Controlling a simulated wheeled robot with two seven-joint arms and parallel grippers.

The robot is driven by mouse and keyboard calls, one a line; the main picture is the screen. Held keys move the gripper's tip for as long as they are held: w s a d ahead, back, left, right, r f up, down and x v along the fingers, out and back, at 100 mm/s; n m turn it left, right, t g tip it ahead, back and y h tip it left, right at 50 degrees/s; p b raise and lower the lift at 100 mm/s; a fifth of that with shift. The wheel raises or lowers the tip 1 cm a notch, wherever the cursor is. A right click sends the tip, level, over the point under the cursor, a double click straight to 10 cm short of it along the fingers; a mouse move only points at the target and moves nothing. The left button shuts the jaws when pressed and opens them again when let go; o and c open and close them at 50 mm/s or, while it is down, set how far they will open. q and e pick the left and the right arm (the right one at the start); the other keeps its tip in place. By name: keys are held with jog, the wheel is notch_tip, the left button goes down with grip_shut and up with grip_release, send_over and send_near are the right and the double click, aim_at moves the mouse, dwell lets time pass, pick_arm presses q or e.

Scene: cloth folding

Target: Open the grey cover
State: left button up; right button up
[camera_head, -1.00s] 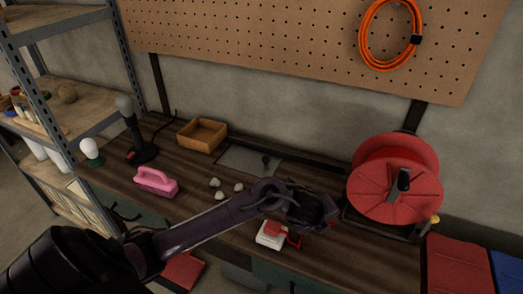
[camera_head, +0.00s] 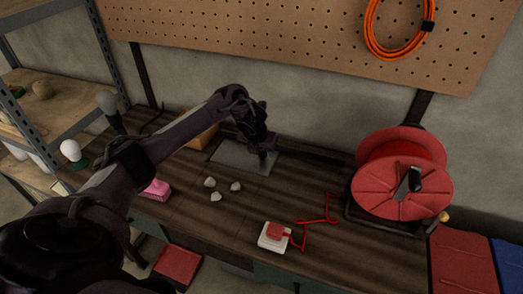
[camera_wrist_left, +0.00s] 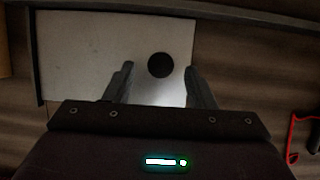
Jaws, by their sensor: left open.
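The grey cover (camera_head: 232,156) is a flat rectangular panel set at the back of the dark wooden workbench. It also shows in the left wrist view (camera_wrist_left: 90,50), with a round black knob (camera_wrist_left: 160,65) on it. My left gripper (camera_head: 262,152) is above the right part of the cover. In the left wrist view its two fingers (camera_wrist_left: 158,85) are spread apart and empty, with the knob a little beyond and between their tips. In the head view the gripper hides the knob. The cover lies flat. My right gripper is not in view.
A wooden box (camera_head: 203,137) stands just left of the cover, partly behind my arm. Several pale stones (camera_head: 210,183), a white and red device (camera_head: 274,236) with a red cord and a red reel (camera_head: 402,180) are on the bench. The middle bench is mostly clear.

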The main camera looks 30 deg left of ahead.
pick_arm(q)
jog(key=shift+w+f, duration=0.25)
jog(key=shift+f, duration=0.35)
grip_shut()
